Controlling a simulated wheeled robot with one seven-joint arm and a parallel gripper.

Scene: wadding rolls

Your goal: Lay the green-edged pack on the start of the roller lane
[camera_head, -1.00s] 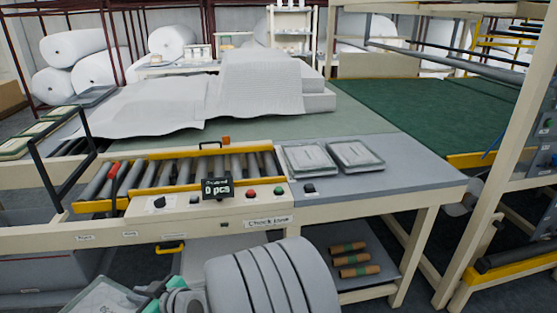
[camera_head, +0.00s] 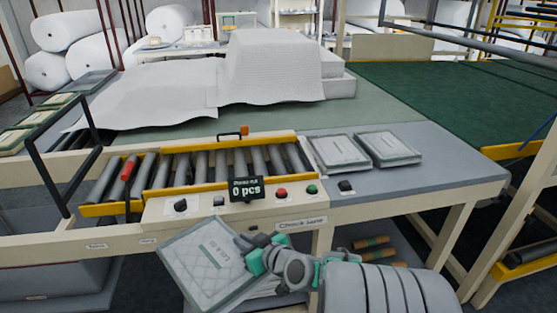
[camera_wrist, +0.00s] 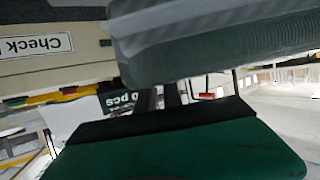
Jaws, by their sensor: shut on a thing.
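My gripper (camera_head: 252,258) is shut on a flat, pale quilted pack (camera_head: 205,262) with a grey-green edge. It grips the pack at its right side. The pack hangs tilted in front of the check desk, below the level of its top and apart from the rollers. The roller lane (camera_head: 222,164) lies behind and above the pack, with grey rollers between yellow rails. No pack lies on its visible rollers.
Two wrapped packs (camera_head: 338,152) lie on the grey desk top right of the lane. A display (camera_head: 246,189) reading 0 pcs and buttons stand along the lane's front. A black frame (camera_head: 45,170) rises at the left end. Brown rolls (camera_head: 370,243) lie on the shelf below.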

